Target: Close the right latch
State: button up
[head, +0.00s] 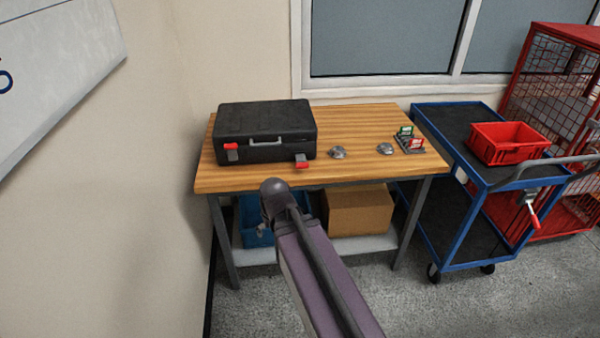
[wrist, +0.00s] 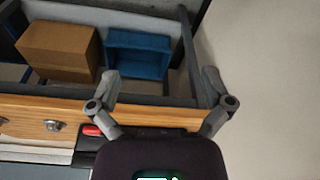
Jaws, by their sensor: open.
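A closed black case (head: 262,125) lies on the wooden table, with a grey handle on its front. Its right latch (head: 301,160) has a red tip and sticks out from the front, low down. The left latch (head: 231,149), also red-tipped, lies against the case front. In the wrist view, which is turned around, a red tip (wrist: 92,130), seemingly of the right latch, shows at the table edge left of my gripper. My gripper (wrist: 162,85) is open and empty, apart from the latch. Its body hides most of the case there. My gripper's fingers do not show in the head view.
The wooden table (head: 365,165) also bears two silver knob-like parts (head: 385,148) and a small rack of red and green items (head: 409,140). A cardboard box (head: 358,209) and blue bin (wrist: 136,55) sit on the shelf below. A blue cart (head: 468,222) stands right; a wall is close left.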

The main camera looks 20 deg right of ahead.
jog(key=w+d+f+m+t+h+b, duration=0.1)
jog(key=w+d+f+t+b, duration=0.3)
jog(key=w+b, duration=0.3)
jog(key=w+d+f+t+b, duration=0.3)
jog(key=w+f+t+b, duration=0.15)
jog(key=w+b, duration=0.3)
jog(key=w+d+m+t+h+b, duration=0.2)
jog(key=d+t+h+b, duration=0.3)
jog(key=d+t+b, duration=0.6)
jog(key=b, duration=0.7)
jog(key=shift+d+h, duration=0.15)
jog(key=shift+h, duration=0.15)
